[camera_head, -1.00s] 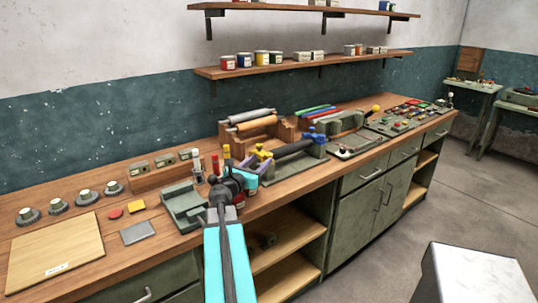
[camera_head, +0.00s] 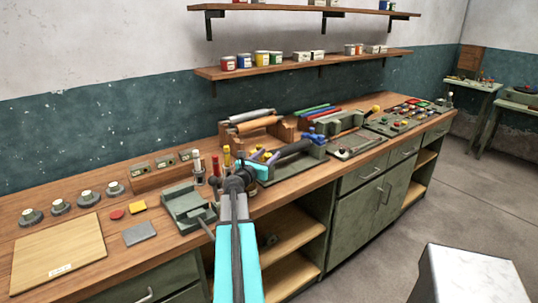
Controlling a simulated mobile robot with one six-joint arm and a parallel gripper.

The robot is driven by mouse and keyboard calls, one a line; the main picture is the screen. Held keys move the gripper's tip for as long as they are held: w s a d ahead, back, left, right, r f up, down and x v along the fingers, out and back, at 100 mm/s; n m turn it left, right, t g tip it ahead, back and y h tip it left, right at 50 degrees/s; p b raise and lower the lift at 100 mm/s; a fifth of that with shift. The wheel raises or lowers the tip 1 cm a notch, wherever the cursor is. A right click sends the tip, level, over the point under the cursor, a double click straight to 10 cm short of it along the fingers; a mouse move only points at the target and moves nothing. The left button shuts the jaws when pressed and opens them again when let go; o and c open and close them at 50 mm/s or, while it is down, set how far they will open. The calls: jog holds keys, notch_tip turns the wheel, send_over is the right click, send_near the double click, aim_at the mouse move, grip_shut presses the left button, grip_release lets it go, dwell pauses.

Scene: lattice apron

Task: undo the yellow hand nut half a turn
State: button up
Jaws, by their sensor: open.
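The yellow hand nut (camera_head: 267,155) is at the near left end of a dark bar held in a green fixture (camera_head: 300,163) on the bench. It is small and partly hidden by my gripper. A blue hand nut (camera_head: 314,136) is at the bar's other end.
Red and yellow-handled tools (camera_head: 226,155) stand close to my arm on the left. A green vise-like block (camera_head: 187,205) sits at the front edge. Rollers on a wooden stand (camera_head: 256,122) are behind the fixture. A wooden board (camera_head: 58,252) lies at far left.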

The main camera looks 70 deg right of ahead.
dwell(0.3)
jog(key=c, duration=1)
jog(key=shift+s+d, duration=0.15)
jog(key=shift+c, duration=0.3)
